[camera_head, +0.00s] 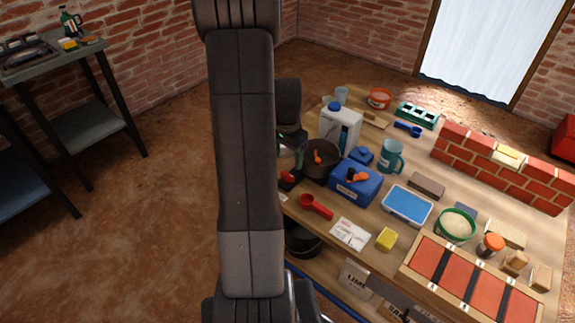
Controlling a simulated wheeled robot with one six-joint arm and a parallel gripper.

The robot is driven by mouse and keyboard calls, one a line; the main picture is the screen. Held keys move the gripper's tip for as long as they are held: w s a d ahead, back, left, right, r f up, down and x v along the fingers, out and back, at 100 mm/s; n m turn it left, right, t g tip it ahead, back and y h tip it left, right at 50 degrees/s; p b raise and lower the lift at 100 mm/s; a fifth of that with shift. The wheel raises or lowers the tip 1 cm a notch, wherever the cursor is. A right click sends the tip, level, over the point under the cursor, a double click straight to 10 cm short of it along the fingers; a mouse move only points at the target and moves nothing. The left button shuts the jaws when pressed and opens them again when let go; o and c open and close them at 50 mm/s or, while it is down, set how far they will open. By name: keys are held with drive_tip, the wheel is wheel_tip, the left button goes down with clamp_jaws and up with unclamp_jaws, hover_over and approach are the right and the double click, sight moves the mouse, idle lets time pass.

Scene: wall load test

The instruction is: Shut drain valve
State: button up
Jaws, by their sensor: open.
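I cannot tell which of these orange parts is the drain valve, or how either is turned. My gripper (291,174) is open, at the bench's left edge, left of the black pot. My own arm covers part of it, and its fingertips are hard to make out. It appears apart from both orange parts.
A white jug (340,127) stands behind the pot, and a blue pitcher (391,156) to its right. A low brick wall (480,160) stands at right.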

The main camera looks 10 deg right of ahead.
sight(288, 174)
wheel_tip(288, 174, up, 7)
drive_tip(key=shift+r+p, duration=0.15)
drive_tip(key=shift+p, duration=0.25)
wheel_tip(288, 174, down, 14)
drive_tip(key=shift+r+b, duration=0.1)
drive_tip(key=shift+b, duration=1)
